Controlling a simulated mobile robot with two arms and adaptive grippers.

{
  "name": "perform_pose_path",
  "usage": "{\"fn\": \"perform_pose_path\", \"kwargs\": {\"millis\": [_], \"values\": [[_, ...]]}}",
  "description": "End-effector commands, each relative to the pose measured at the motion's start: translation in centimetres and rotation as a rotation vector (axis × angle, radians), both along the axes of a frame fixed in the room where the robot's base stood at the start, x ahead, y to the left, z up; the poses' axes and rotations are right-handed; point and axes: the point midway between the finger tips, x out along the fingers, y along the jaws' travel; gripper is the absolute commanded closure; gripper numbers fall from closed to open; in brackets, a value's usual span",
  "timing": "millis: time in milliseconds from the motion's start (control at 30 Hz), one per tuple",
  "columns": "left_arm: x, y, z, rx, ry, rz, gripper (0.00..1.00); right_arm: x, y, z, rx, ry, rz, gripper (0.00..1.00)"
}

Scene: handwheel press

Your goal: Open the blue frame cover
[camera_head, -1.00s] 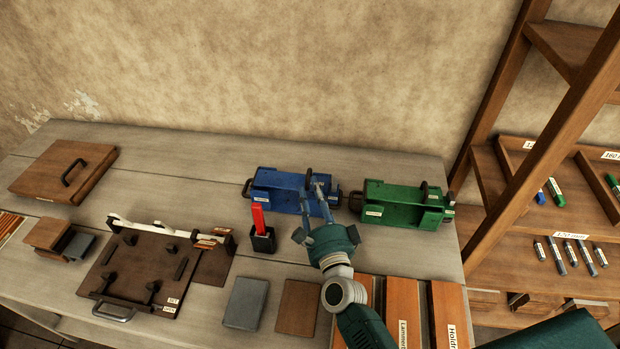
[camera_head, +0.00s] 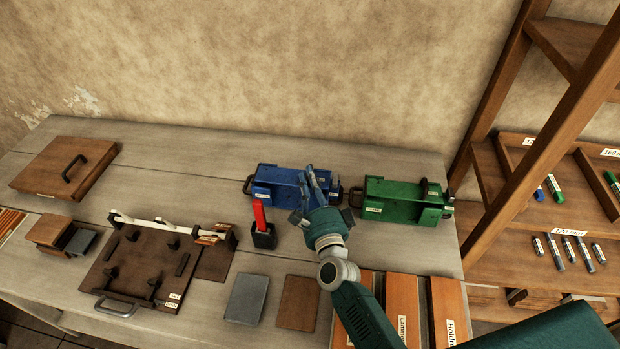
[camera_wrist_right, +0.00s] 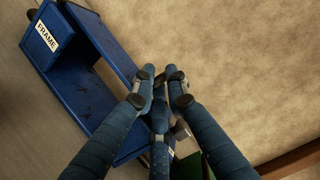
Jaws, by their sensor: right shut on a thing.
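The blue frame unit (camera_head: 277,192) lies on the bench, left of the green unit. Its blue body with the FRAME label (camera_wrist_right: 47,36) fills the upper left of the right wrist view. My right gripper (camera_head: 318,174) is at the right part of the blue unit, and its fingers hide some of it. In the right wrist view the fingers (camera_wrist_right: 160,80) are close together, shut on a part of the blue cover. The held part is mostly hidden between the fingers. I cannot tell whether the cover is raised. My left gripper is not in view.
The green unit (camera_head: 390,202) stands close on the right. A black holder with a red piece (camera_head: 261,217) stands at the front left of the blue unit. Wooden boxes (camera_head: 403,305) lie in front, near my right arm. The bench behind the units is clear.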

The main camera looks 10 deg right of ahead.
Motion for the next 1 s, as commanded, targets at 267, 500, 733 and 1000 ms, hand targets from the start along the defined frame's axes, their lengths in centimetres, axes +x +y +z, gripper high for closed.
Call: {"fn": "perform_pose_path", "kwargs": {"millis": [267,500,733,1000], "values": [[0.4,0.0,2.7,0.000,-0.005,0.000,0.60,0.4,0.5,3.8,0.001,-0.008,-0.007,1.00],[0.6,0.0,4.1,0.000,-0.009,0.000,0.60,1.0,1.9,6.2,0.001,-0.009,-0.006,1.00],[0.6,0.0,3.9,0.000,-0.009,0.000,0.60,1.0,2.0,6.0,0.001,-0.010,-0.005,0.85],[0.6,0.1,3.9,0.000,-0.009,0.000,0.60,1.0,2.0,5.8,0.000,-0.005,-0.004,0.72]]}}
